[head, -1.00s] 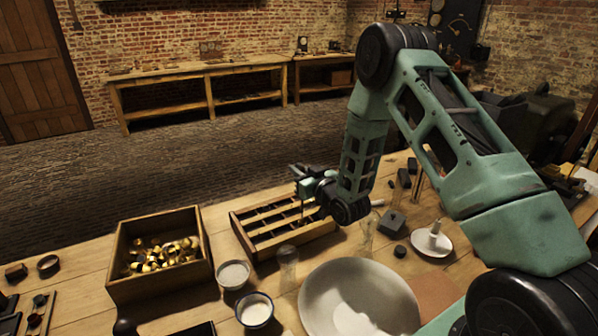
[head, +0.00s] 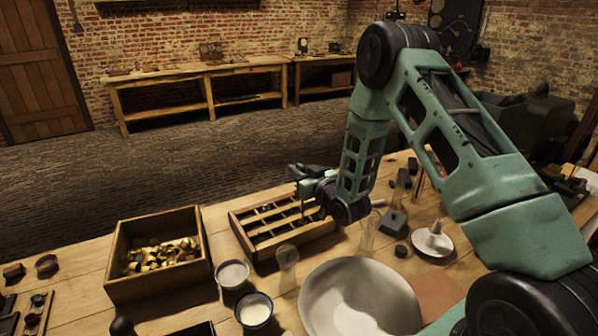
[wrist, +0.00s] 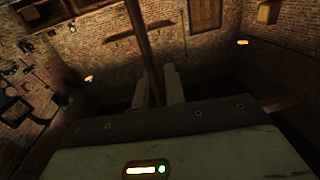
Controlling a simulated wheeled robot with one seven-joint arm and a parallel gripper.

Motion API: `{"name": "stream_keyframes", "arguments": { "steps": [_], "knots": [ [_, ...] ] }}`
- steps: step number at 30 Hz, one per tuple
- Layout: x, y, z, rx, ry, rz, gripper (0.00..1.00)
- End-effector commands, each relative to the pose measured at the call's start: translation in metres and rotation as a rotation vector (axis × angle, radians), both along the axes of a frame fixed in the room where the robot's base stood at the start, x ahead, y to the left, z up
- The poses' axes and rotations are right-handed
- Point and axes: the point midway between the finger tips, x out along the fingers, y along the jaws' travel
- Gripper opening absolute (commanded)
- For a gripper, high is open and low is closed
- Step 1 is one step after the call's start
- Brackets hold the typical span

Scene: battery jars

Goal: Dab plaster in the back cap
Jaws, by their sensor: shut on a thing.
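My gripper (head: 304,188) is above the far side of a wooden rack (head: 296,245) with several long compartments. In the wrist view my gripper (wrist: 157,90) is shut on a thin brown rod (wrist: 143,42), which runs up out of the picture between the fingers. The rod's working end is not clear in either view. Two small bowls with pale contents, a nearer one (head: 255,309) and a farther one (head: 232,274), stand left of the large basin. The back cap cannot be told apart inside the rack; the gripper hides part of it.
A wooden box (head: 118,285) of brass-coloured pieces stands left of the rack. A glass jar (head: 287,262) stands before the rack, another (head: 367,236) to its right. A large white basin (head: 318,310) fills the front.

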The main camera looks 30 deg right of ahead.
Motion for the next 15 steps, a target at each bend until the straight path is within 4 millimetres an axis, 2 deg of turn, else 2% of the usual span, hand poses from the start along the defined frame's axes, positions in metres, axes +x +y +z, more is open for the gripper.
{"name": "stream_keyframes", "arguments": {
  "steps": [15],
  "knots": [
    [0.000, 0.000, -0.014, 0.000, 0.000, 0.000, 0.00]
  ]
}}
